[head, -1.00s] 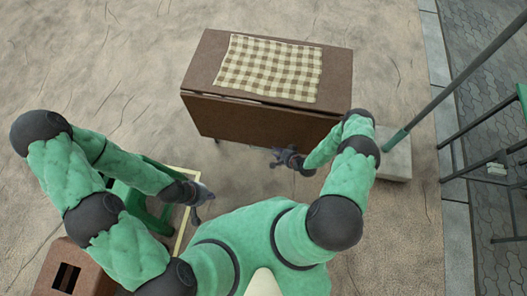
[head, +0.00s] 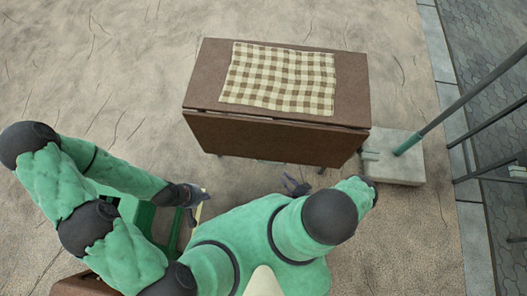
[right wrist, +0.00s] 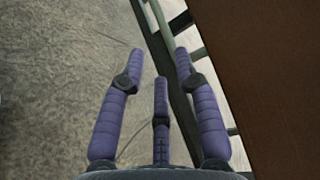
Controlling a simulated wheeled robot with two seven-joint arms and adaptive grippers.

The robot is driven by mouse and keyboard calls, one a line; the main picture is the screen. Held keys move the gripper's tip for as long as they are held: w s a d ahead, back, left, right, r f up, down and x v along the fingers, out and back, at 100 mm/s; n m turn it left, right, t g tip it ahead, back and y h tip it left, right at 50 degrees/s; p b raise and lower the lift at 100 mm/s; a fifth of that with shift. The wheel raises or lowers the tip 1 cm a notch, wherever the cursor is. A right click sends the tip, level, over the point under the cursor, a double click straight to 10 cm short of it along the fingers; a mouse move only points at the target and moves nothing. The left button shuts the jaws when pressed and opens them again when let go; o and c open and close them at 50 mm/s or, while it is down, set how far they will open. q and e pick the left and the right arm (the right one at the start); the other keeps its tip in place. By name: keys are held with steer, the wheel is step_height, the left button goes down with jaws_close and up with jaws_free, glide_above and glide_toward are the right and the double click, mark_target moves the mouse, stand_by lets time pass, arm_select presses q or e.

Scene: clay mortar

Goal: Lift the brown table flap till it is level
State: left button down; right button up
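The brown table (head: 345,85) stands ahead with its top level. Its brown flap (head: 270,140) hangs steeply down from the near edge in the head view. My right gripper (head: 295,186) is just on the near side of the flap's lower edge, apparently low and empty. In the right wrist view its fingers (right wrist: 160,75) are spread open, with the brown flap (right wrist: 270,70) close by on the right; no contact shows. My left gripper (head: 195,203) is left of the flap and away from it; its fingers are too small to tell open or shut.
A checked cloth (head: 280,78) lies on the tabletop. A pale block (head: 405,165) with a green pole (head: 440,120) stands right of the table. A green stool (head: 140,215) is partly hidden under my left arm. Table legs (right wrist: 165,45) show beside the flap. Open ground lies left of the table.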

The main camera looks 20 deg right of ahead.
mark_target(272, 163)
steer(key=b+x, duration=0.1)
steer(key=x, duration=1)
steer(key=shift+w+a, duration=0.15)
steer(key=shift+w, duration=0.25)
jaws_close()
